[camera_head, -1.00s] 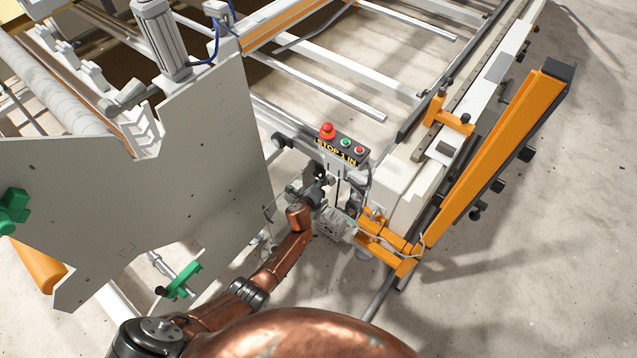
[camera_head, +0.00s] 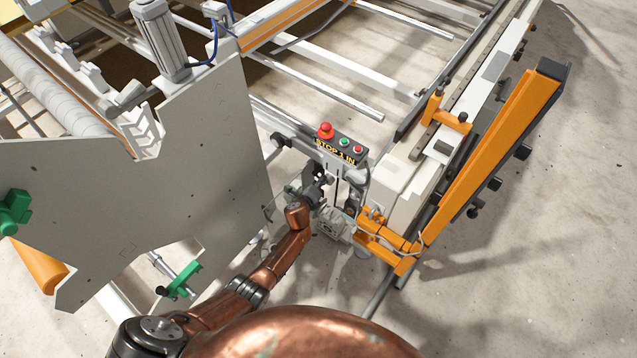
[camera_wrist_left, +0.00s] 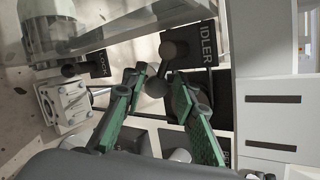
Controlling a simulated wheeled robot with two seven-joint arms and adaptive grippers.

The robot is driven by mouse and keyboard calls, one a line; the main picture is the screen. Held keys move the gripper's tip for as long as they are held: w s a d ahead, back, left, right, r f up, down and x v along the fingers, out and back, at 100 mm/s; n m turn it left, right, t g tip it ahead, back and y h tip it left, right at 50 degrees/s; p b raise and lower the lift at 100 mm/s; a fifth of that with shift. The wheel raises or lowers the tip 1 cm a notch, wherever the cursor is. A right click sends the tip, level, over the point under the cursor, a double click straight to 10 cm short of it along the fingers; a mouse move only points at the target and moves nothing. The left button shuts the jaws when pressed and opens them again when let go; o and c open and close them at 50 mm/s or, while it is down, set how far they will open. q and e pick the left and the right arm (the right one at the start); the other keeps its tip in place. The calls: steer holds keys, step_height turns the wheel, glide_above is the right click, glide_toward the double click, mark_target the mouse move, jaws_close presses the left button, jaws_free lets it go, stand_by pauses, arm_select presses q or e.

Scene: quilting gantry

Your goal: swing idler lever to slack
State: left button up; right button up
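The idler lever (camera_wrist_left: 172,50) is a dark lever with a round knob, next to a black plate marked IDLER (camera_wrist_left: 205,45) in the left wrist view. A second dark ball (camera_wrist_left: 155,87) shows just below it, between my fingertips. My left gripper (camera_wrist_left: 159,80) has its green-padded fingers spread on either side of this ball. I see no clear contact. In the head view my left gripper (camera_head: 322,184) is at the panel below the button box, and the lever there is too small to make out. My right gripper is not in view.
A button box (camera_head: 342,148) with a red stop knob stands just above the gripper. A lever plate marked LOCK (camera_wrist_left: 97,64) is to the left in the wrist view. A large grey side plate (camera_head: 200,170) stands left of my arm, and orange brackets (camera_head: 385,238) stand right.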

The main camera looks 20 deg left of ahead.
arm_select(q)
steer(key=shift+r, duration=0.1)
steer(key=v, duration=1.2)
stand_by(0.5)
